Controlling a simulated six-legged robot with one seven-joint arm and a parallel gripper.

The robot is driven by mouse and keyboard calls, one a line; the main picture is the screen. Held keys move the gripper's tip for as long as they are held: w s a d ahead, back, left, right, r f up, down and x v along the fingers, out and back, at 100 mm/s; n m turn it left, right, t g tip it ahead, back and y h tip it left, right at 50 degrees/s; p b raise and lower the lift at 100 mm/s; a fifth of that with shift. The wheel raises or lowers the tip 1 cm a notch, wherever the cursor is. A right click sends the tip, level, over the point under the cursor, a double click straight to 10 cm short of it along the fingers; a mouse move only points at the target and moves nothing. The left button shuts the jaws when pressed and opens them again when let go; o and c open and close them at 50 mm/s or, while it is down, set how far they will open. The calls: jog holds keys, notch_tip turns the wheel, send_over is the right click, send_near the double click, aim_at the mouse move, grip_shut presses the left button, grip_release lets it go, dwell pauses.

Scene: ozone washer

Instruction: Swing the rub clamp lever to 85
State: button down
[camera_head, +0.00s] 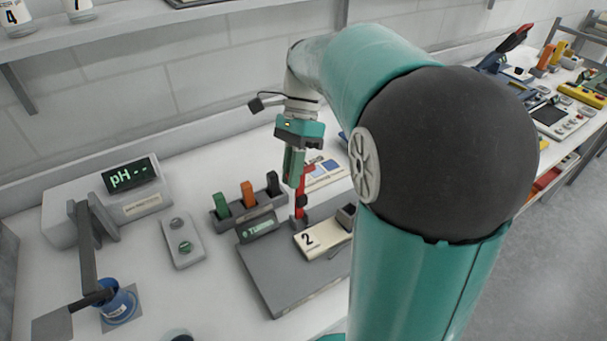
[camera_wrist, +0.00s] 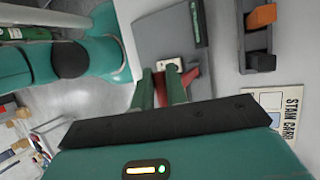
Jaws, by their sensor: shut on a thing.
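The red clamp lever (camera_head: 300,205) stands upright on the grey base plate (camera_head: 278,280), beside a white block marked 2 (camera_head: 312,241). My gripper (camera_head: 297,184) points down and is shut on the lever from above. In the wrist view my gripper's two green fingers (camera_wrist: 160,82) close around the red lever (camera_wrist: 191,76), with a small pale piece just beyond them. The fingers hide part of the lever. I see no readable angle mark on the clamp.
A turbidity display (camera_head: 259,226) and a rack with green, orange and black pieces (camera_head: 236,219) stand left of the lever. A pH meter (camera_head: 130,178) and blue beaker (camera_head: 118,303) are farther left. A stain card (camera_wrist: 284,108) shows in the wrist view.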

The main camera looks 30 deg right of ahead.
jog(key=shift+w+a+g, duration=0.1)
jog(key=shift+w+g, duration=0.4)
jog(key=shift+w, duration=0.75)
jog(key=shift+f, duration=0.1)
jog(key=c, duration=1.4)
grip_release()
jog(key=shift+w, duration=0.15)
jog(key=shift+o, duration=0.6)
jog(key=shift+w+f, duration=0.1)
jog(key=shift+w, duration=0.05)
jog(key=shift+s, duration=0.3)
jog(key=shift+c, duration=0.6)
